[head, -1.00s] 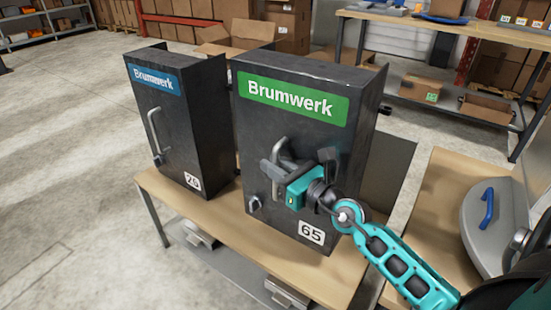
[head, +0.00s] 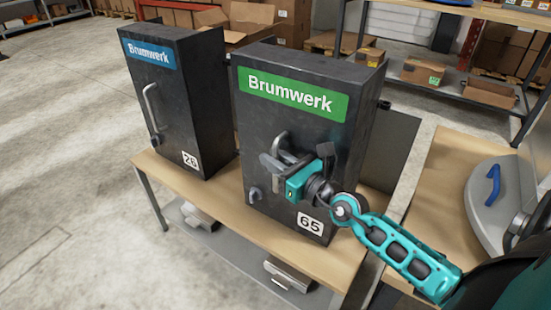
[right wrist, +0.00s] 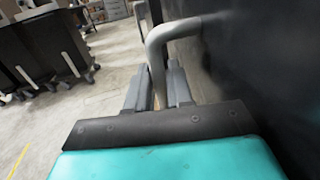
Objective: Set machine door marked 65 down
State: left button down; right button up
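The machine marked 65 (head: 296,135) is a dark upright box with a green Brumwerk label and a white 65 plate (head: 310,224) low on its front. It stands on a wooden-topped table, and its front door looks closed. A grey bar handle (head: 279,142) is on the door, with a small latch knob (head: 255,194) lower left. My right gripper (head: 272,163) is at the handle. In the right wrist view its fingers (right wrist: 158,90) lie close on both sides of the handle bar (right wrist: 157,62) and look shut on it. My left gripper is not in view.
A similar machine with a blue label (head: 180,100) stands to the left on the same table (head: 185,190), with a gap between. A wooden worktop with a grey rounded device (head: 490,205) is at right. Open floor lies at left; shelves and cardboard boxes stand behind.

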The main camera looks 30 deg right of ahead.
jog(key=o, duration=0.4)
jog(key=shift+r, duration=0.15)
jog(key=s+d+b, duration=0.1)
jog(key=s+d, duration=0.1)
jog(key=s, duration=1)
jog(key=shift+d, duration=0.15)
